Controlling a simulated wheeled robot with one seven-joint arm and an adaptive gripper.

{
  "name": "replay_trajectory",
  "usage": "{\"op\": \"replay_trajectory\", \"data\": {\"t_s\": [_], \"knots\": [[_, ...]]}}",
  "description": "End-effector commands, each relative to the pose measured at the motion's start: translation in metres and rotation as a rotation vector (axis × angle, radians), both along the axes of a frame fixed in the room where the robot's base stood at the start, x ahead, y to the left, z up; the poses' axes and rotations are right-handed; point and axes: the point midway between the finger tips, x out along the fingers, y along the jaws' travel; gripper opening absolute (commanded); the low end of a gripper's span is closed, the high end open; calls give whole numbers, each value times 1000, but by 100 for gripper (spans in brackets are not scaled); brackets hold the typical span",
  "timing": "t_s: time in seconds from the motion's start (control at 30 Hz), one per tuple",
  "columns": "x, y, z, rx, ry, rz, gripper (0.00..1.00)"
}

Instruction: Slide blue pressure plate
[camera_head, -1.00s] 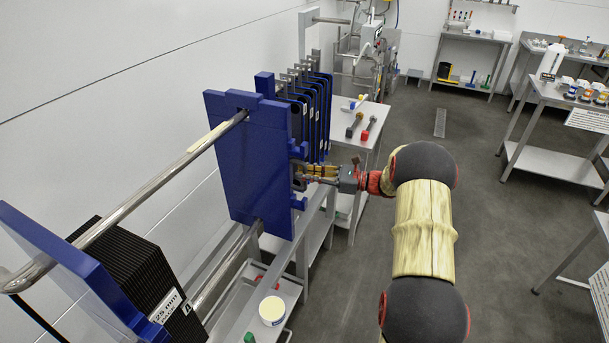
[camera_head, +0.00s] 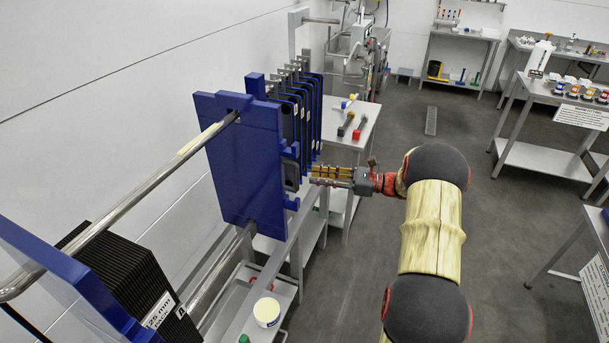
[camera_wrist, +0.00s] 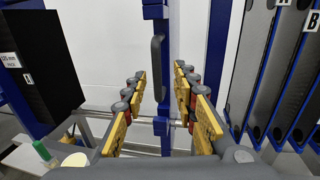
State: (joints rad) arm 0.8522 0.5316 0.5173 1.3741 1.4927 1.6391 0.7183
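The blue pressure plate (camera_head: 243,160) hangs upright on the upper and lower steel rails, between the black plate stack and the row of dark plates. In the wrist view it appears edge-on as a narrow blue strip (camera_wrist: 163,105) with a dark grey handle (camera_wrist: 157,68) on its edge. My gripper (camera_head: 314,175) is beside the plate's right edge, apart from it. In the wrist view its yellow-padded fingers (camera_wrist: 165,95) are spread wide, with the plate edge and handle lying between them in the picture, untouched.
Several dark plates (camera_head: 312,110) hang behind the pressure plate. A black plate pack (camera_head: 125,275) with a label is at the lower left, by a blue end frame. A cart below holds a white tub (camera_head: 267,312).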

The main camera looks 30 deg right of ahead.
Motion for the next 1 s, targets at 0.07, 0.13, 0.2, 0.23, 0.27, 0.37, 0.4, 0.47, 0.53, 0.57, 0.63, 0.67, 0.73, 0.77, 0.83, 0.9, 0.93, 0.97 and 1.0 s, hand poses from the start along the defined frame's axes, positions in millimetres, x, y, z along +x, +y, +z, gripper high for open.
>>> {"op": "replay_trajectory", "data": {"t_s": [0.07,0.13,0.2,0.23,0.27,0.37,0.4,0.47,0.53,0.57,0.63,0.67,0.73,0.77,0.83,0.9,0.93,0.97,1.0], "knots": [[-10,-12,0,0,0,-2,28],[-18,-20,0,-1,-1,-3,28],[-23,-26,0,-1,-1,-2,28],[-25,-29,0,-1,-1,-1,28],[-27,-31,0,-1,-1,-1,28],[-31,-34,0,-1,0,-1,28],[-32,-35,0,-1,0,0,28],[-32,-35,0,-1,0,0,28],[-32,-36,0,-1,-1,0,28],[-32,-35,0,-1,-1,0,28],[-32,-35,0,-1,-1,0,28],[-32,-35,0,-1,-1,0,28],[-32,-35,0,-1,-1,0,28],[-32,-35,0,-1,-1,0,28],[-32,-35,0,-1,-1,0,28],[-32,-35,0,-1,-1,0,28],[-32,-35,0,-1,-1,0,28],[-32,-35,0,-2,-2,0,28],[-32,-35,0,-7,-7,0,28]]}}
